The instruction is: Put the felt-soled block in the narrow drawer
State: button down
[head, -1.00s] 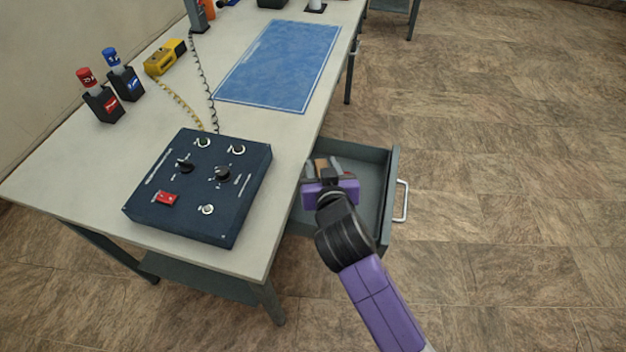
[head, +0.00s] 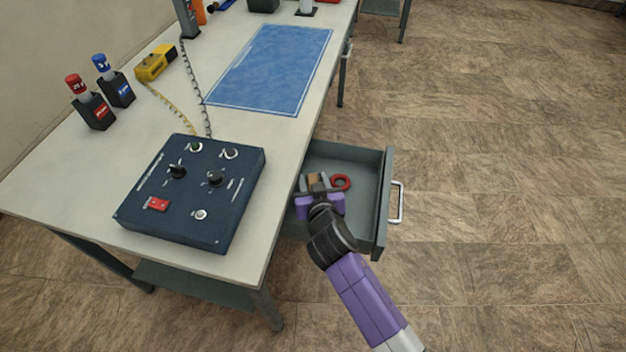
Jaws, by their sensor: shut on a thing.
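The narrow drawer (head: 365,165) is pulled out from under the bench's right side, with a silver handle on its front. My gripper (head: 317,184) is over the left part of the open drawer, near the bench edge. It is shut on a small brown block (head: 315,180), taken to be the felt-soled block, which shows between the fingers. Its underside is hidden, and I cannot tell whether it touches the drawer floor.
The bench top (head: 150,125) carries a dark blue control box (head: 190,192) near the drawer. A blue mat (head: 270,68), a yellow tool (head: 156,62) and red-capped (head: 92,103) and blue-capped (head: 115,82) bottles in black holders stand farther off. The drawer's right part is clear.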

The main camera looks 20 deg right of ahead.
jog(key=shift+f+b, duration=0.35)
jog(key=shift+b, duration=0.05)
jog(key=shift+f+b, duration=0.3)
jog(key=shift+b, duration=0.05)
jog(key=c, duration=0.8)
grip_release()
jog(key=shift+c, duration=0.2)
